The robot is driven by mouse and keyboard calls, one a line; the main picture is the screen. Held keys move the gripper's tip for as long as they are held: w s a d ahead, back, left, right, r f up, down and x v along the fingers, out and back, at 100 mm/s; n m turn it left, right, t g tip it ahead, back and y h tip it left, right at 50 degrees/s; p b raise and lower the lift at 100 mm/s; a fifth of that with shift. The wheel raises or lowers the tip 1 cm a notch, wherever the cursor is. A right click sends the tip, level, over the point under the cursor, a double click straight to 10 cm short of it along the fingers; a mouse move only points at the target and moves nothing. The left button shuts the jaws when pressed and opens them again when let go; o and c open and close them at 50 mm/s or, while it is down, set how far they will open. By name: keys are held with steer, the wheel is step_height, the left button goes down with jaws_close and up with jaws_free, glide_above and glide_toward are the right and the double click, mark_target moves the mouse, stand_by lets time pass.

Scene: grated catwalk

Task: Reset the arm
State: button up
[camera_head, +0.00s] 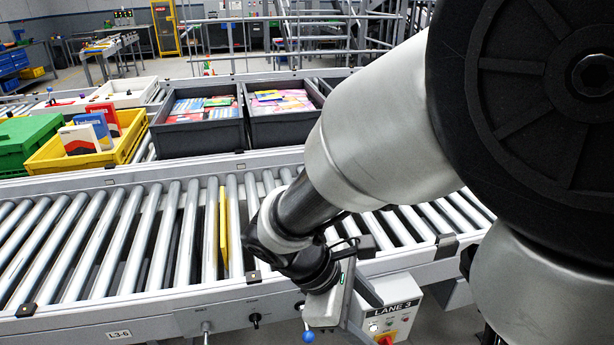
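My arm comes in from the right and reaches down to the left across the front roller conveyor (110,230). My gripper (362,308) is at the near edge of the conveyor, beside the grey control box marked LANE 3 (396,312). It is seen from behind and above, partly hidden by its own body. I see nothing held in it, but I cannot tell how far its fingers are apart.
A flat yellow piece (223,228) lies among the rollers. Behind stand a yellow crate (72,160) with boxes, a green crate (25,143), and two grey crates (195,140) (283,128) of packages. A railing (330,30) is farther back. Most front rollers are clear.

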steer(key=s+d+r+m+t+y+p, duration=0.1)
steer(key=r+m+p, duration=0.6)
steer(key=r, duration=0.7)
steer(key=s+d+r+m+t+y+p, duration=0.1)
steer(key=r+m+t+y+p, duration=0.3)
steer(key=r, duration=1.1)
steer(key=d+m+y+p, duration=0.1)
steer(key=m+y+p, duration=0.1)
steer(key=m+p, duration=0.1)
steer(key=shift+s+d+r+m+p, duration=0.25)
steer(key=shift+m+p, duration=0.15)
steer(key=shift+p, duration=0.2)
